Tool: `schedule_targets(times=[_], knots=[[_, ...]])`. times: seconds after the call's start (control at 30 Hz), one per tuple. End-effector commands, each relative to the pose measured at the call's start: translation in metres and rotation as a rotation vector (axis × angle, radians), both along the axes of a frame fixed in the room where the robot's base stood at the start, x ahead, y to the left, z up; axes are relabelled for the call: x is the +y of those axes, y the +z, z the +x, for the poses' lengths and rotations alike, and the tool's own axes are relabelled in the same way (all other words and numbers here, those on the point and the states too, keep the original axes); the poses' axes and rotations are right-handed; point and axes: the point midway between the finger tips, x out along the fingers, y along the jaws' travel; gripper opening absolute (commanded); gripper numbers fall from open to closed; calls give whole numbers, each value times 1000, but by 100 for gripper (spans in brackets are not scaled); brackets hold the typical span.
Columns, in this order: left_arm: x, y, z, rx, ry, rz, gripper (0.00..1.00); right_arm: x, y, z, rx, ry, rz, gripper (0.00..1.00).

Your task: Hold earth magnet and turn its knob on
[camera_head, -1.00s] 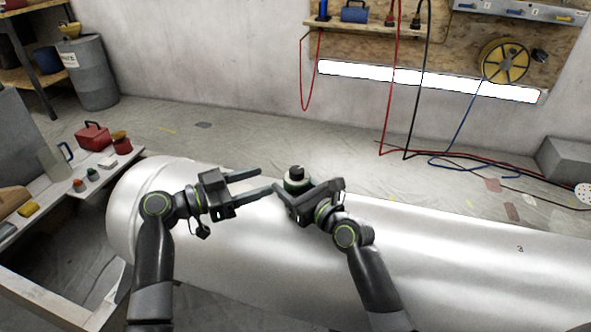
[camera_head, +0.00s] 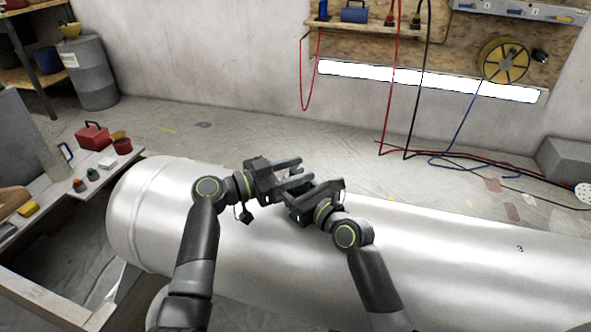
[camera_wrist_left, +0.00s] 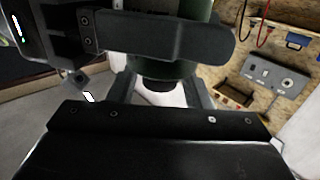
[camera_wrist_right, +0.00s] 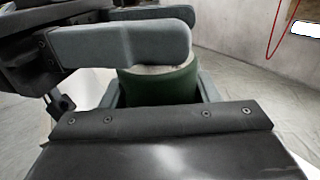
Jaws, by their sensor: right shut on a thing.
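The earth magnet shows as a dark green cylinder with a pale top (camera_wrist_right: 162,88) in the right wrist view, between the fingers of my right gripper (camera_head: 294,200), which is shut on it. In the head view the magnet is mostly hidden behind the grippers, above the big silver cylinder (camera_head: 440,250). My left gripper (camera_head: 303,172) is at the magnet from the left, its fingers apart. In the left wrist view the black knob (camera_wrist_left: 157,84) shows in the gap between those fingers, below the green body. I cannot tell whether they touch it.
A bench at the left holds a red box (camera_head: 92,136), a red cup (camera_head: 122,146) and small items. A grey barrel (camera_head: 90,72) stands behind it. Red, black and blue cables (camera_head: 440,155) lie on the sheeted floor at the back right. The silver cylinder's right side is clear.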

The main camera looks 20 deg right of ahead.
Motion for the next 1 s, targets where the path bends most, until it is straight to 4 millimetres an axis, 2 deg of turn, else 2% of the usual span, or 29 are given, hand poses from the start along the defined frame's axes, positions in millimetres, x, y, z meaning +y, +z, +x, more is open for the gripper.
schedule_targets(times=[0.03, 0.27, 0.47, 1.0], knots=[[0, 0, 0, 0, 0, 0, 38, 0, 0, 0, 0, 0, 1, 23], [0, 0, 0, 0, 0, 0, 8, 0, 0, 0, 0, 0, 1, 23], [0, -1, 1, 1, -30, 5, 7, 0, 0, 0, 0, 0, 1, 23], [-1, -3, 2, 4, -297, 8, 7, 1, 0, 0, -1, 2, -1, 23]])
